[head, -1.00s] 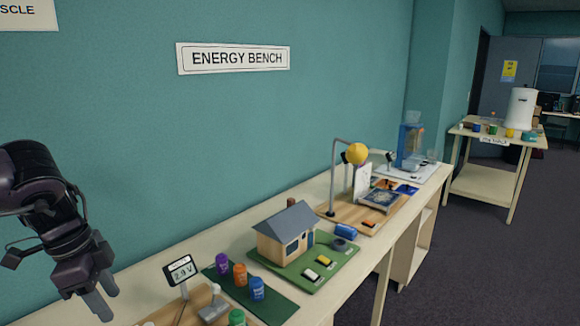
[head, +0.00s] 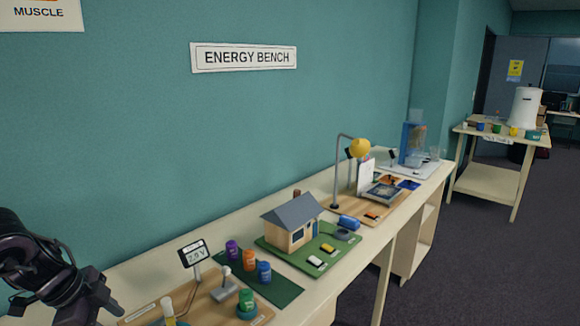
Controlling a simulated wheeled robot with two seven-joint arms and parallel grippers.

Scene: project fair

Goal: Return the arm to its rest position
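My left gripper (head: 101,308) is at the lower left of the head view, at the end of a dark arm that comes in from the left edge. The bottom edge of the picture cuts part of it off, and the gap between its fingers cannot be made out. I see nothing held in it. It shows to the left of the wooden board (head: 205,312) at the near end of the bench; whether it is above the bench or beside it, I cannot tell. My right gripper is not in view.
The long bench (head: 350,262) holds a 2.9 V meter (head: 193,253), purple, orange and blue canisters (head: 249,261), a model house (head: 291,222), a lamp (head: 360,148) and a blue-framed device (head: 413,145). A second table (head: 487,183) stands beyond. Floor at right is clear.

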